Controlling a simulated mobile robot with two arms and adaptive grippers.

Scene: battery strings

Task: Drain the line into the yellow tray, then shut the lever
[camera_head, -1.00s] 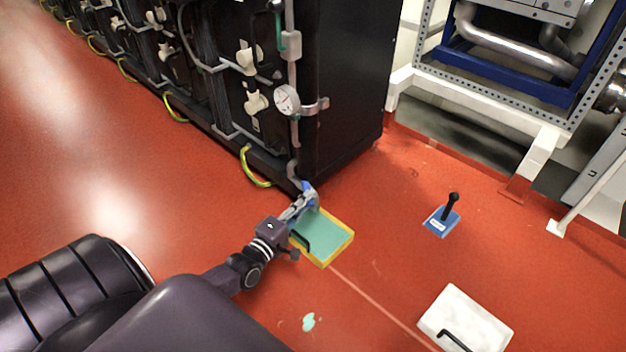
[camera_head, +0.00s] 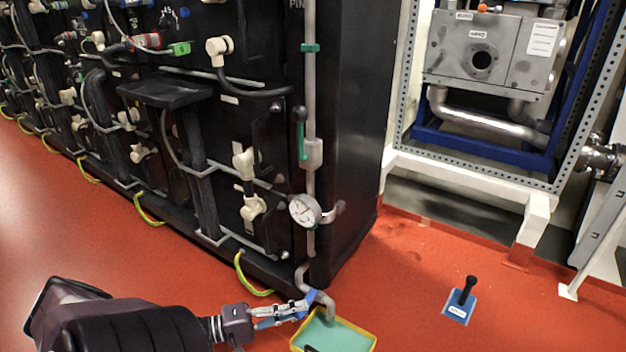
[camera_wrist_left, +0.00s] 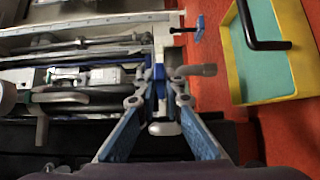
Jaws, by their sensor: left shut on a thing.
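The yellow tray (camera_head: 372,347) lies on the floor at the cabinet's corner, cut by the lower edge of the head view. Its inside is teal; a black handle crosses its rim in the left wrist view (camera_wrist_left: 230,60). A grey pipe (camera_head: 311,180) runs down the cabinet corner and bends to a spout (camera_head: 325,302) over the tray's far edge. My left gripper (camera_head: 308,302) is shut on the blue lever (camera_head: 312,296) by the spout. In the left wrist view the fingertips (camera_wrist_left: 158,92) close around this blue part (camera_wrist_left: 158,72). No flow from the spout is discernible.
A dial gauge (camera_head: 304,210) and a green lever (camera_head: 302,142) sit higher on the pipe. A blue block with a black upright handle (camera_head: 459,305) stands on the floor to the right. The black battery cabinet (camera_head: 350,150) borders my left arm; open red floor lies between block and tray.

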